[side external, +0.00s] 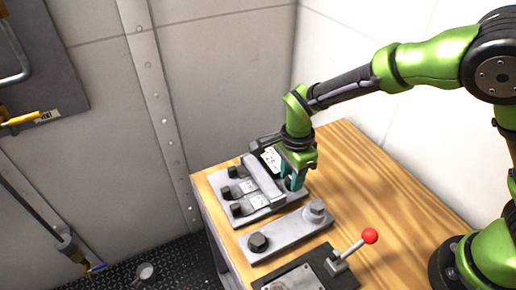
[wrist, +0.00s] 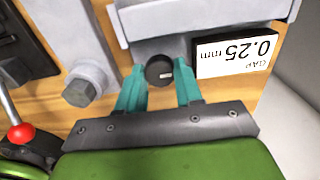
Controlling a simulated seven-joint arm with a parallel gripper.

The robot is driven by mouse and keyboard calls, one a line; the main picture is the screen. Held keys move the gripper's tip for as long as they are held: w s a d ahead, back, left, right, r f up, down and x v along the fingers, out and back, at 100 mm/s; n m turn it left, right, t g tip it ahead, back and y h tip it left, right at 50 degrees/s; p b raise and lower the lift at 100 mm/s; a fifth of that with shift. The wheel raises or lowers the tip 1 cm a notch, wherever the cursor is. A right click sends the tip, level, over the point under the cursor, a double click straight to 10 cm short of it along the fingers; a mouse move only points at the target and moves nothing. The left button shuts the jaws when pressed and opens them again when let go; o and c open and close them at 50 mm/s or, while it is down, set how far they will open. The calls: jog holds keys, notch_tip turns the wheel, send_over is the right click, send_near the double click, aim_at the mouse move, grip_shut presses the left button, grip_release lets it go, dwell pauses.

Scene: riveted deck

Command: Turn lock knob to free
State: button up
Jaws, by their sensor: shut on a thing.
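A dark round knob (wrist: 159,70) with a small light mark on its face shows in the wrist view, below the edge of a grey block. I take it to be the lock knob. My gripper (wrist: 160,88) has its two teal fingers on either side of the knob and is shut on it. In the side external view my gripper (side external: 291,178) points down at the right end of the grey device (side external: 263,181) on the table. The knob is hidden there by the fingers. Which setting the knob points to cannot be told.
A "GAP 0.25 mm" label (wrist: 235,52) is right of the knob. Black knobs (side external: 226,191) line the device's left side. Nearby are a grey plate (side external: 285,234) with a bolt (side external: 257,242) and a red-balled lever (side external: 370,236). The wooden table's right side (side external: 370,170) is clear.

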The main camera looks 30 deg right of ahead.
jog(key=shift+n, duration=0.3)
jog(key=n, duration=0.3)
jog(key=shift+n, duration=0.3)
jog(key=n, duration=0.4)
jog(key=shift+n, duration=0.3)
jog(key=n, duration=0.9)
jog(key=o, duration=0.8)
jog(key=shift+c, duration=0.2)
notch_tip(320, 180, up, 17)
